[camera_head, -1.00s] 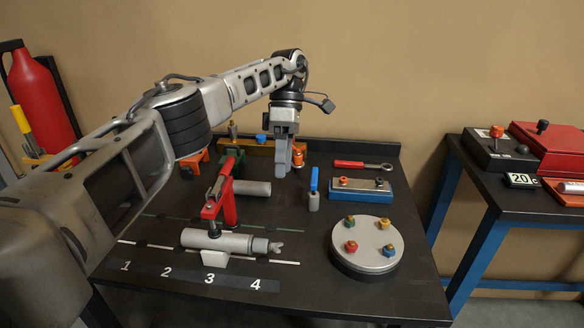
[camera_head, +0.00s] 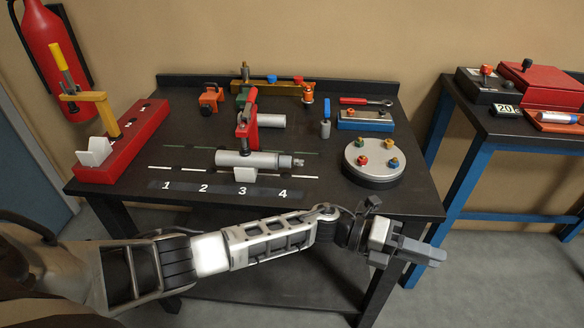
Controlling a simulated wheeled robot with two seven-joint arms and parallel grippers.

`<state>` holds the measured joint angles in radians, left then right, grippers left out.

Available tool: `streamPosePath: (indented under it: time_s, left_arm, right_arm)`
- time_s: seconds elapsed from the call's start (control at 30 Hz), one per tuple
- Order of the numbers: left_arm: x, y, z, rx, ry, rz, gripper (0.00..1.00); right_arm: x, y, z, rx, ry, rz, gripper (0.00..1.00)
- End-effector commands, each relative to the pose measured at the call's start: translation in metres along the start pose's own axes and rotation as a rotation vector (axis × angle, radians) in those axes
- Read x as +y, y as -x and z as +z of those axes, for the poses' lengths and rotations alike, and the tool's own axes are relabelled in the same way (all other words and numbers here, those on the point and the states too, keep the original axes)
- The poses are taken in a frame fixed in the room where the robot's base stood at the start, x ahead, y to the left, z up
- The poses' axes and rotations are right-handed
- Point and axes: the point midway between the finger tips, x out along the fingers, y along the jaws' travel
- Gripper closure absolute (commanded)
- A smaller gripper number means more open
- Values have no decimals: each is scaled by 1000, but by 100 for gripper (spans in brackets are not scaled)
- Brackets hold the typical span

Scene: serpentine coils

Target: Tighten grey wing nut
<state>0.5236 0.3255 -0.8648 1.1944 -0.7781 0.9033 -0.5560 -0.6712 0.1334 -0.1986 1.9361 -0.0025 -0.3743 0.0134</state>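The grey wing nut (camera_head: 299,162) is small, at the right end of a grey horizontal cylinder (camera_head: 240,159). How tightly it sits cannot be told at this size. My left gripper (camera_head: 428,252) is in front of the bench's right front edge, pointing right, well apart from the wing nut. Nothing shows in it; its finger gap is not clear. My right gripper is not in view.
A round plate (camera_head: 373,176) with several coloured knobs stands on the bench (camera_head: 330,195) right of the wing nut. A blue block (camera_head: 366,125) and a small blue-handled valve (camera_head: 326,120) stand behind. A red fixture (camera_head: 125,150) is at left. A second table (camera_head: 500,135) is at right.

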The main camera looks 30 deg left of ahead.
Motion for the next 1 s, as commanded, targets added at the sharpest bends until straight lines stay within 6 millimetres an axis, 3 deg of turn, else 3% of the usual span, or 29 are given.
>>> streamPosePath:
  time_s: [0.07,0.13,0.2,0.27,0.3,0.5,0.6,0.7,1.0]
  left_arm:
    - [-1,-2,-8,-238,256,-89,73]
    - [5,12,-9,-449,494,-148,73]
    - [20,37,-15,-657,745,-196,73]
    - [36,64,-27,-830,963,-231,73]
    - [48,84,-39,-940,1103,-249,73]
    - [92,167,-122,-1373,1660,-303,73]
    - [100,191,-157,-1501,1820,-313,73]
    - [103,204,-177,-1572,1908,-316,73]
    - [104,208,-184,-1598,1938,-314,73]
  right_arm:
    - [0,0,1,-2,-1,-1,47]
    - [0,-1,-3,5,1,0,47]
    - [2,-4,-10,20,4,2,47]
    - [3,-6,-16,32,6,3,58]
    - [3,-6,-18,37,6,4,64]
    - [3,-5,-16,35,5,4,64]
    - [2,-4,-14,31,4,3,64]
    - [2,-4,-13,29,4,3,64]
    - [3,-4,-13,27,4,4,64]
